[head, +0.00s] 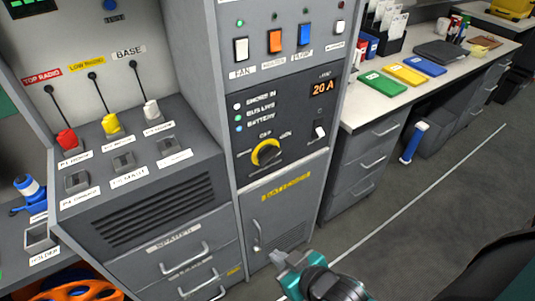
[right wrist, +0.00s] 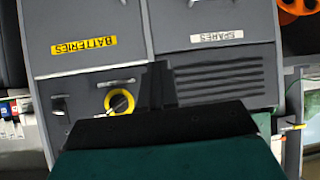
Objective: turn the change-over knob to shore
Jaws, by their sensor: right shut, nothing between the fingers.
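The change-over knob (head: 267,153), a yellow ring with a black grip, sits on the dark power panel (head: 290,115). OFF is printed above it and a word that looks like GEN to its right; the left label is too small to read. I cannot tell which mark the knob points to. My right gripper (head: 285,264) is shut and empty, below and apart from the knob, in front of the battery locker. In the upside-down right wrist view the knob (right wrist: 118,101) shows left of the shut fingers (right wrist: 160,88). My left gripper is not in view.
The grey BATTERIES door (head: 285,210) with a handle is below the panel. A drawer unit (head: 185,265) with protruding handles stands left. A white worktop (head: 395,98) with coloured folders is at right.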

